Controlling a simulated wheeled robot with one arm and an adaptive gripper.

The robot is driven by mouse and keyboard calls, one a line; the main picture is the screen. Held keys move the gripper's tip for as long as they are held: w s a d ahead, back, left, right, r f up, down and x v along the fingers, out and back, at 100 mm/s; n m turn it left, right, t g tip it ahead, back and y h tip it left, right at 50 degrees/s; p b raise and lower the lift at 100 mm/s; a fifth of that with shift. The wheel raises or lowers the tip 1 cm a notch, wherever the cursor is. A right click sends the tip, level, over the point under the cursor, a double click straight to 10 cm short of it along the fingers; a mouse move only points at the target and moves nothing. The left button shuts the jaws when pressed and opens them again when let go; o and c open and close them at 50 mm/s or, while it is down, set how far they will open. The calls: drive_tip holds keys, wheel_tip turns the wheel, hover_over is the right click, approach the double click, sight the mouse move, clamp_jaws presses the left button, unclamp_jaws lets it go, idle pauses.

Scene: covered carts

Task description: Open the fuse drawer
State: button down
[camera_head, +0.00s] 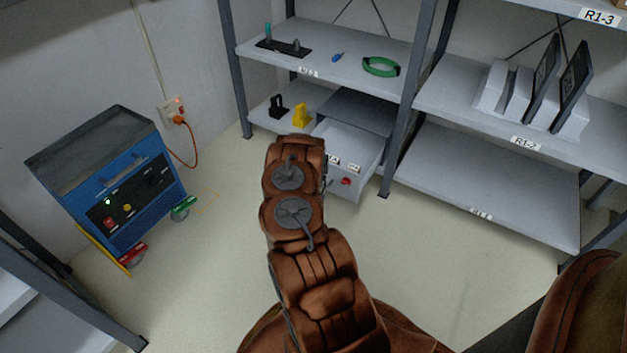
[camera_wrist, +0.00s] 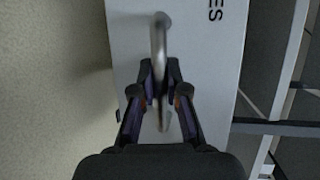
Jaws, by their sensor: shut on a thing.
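My gripper (camera_wrist: 160,80) is shut on the metal bar handle (camera_wrist: 160,32) of the drawer front. In the head view my arm hides the gripper and the handle.
A blue wheeled machine (camera_head: 125,190) stands at the left, with an orange cable to the wall socket (camera_head: 174,112). A black padlock-like item (camera_head: 279,106) and a yellow one (camera_head: 301,115) sit on the shelf beside the drawer. A rack post (camera_head: 405,105) is close at its right. The middle floor is clear.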

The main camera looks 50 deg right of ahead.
drive_tip(key=shift+s+d, duration=0.1)
drive_tip(key=shift+s, duration=0.1)
drive_tip(key=c, duration=1.5)
unclamp_jaws()
drive_tip(key=shift+o, duration=0.3)
drive_tip(key=shift+w, duration=0.1)
drive_tip(key=v, duration=0.7)
drive_tip(key=shift+a, duration=0.3)
drive_tip(key=shift+r, duration=0.1)
